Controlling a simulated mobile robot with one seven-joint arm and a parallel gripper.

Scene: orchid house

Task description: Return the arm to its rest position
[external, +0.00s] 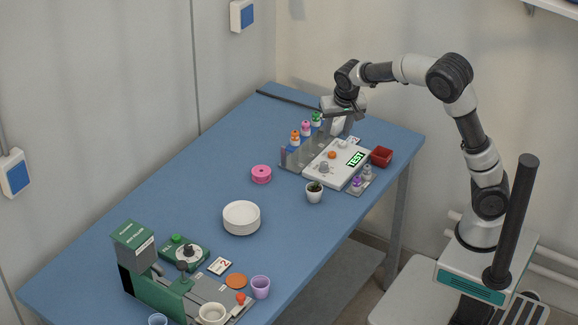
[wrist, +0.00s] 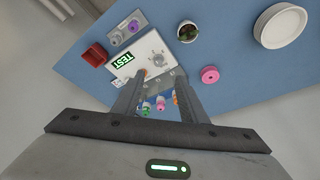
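My arm reaches out from its base at the right over the far end of the blue table (external: 190,215). My gripper (external: 338,128) points down beside the white device with the green TEST display (external: 330,165). In the wrist view my gripper (wrist: 158,92) has its two fingers spread apart, with nothing held between them. The white device (wrist: 130,66) lies beyond the fingertips. Several capped vials, with orange (external: 295,136), pink (external: 306,128) and green (external: 317,118) caps, stand in a row beside the device, close to my gripper.
A red box (external: 381,157), a small tray with purple-capped (external: 356,183) and grey-capped vials, and a potted plant (external: 314,194) stand near the device. A pink disc (external: 261,174) and white plates (external: 241,217) sit mid-table. A green machine (external: 150,275) is nearer. Above the table is open air.

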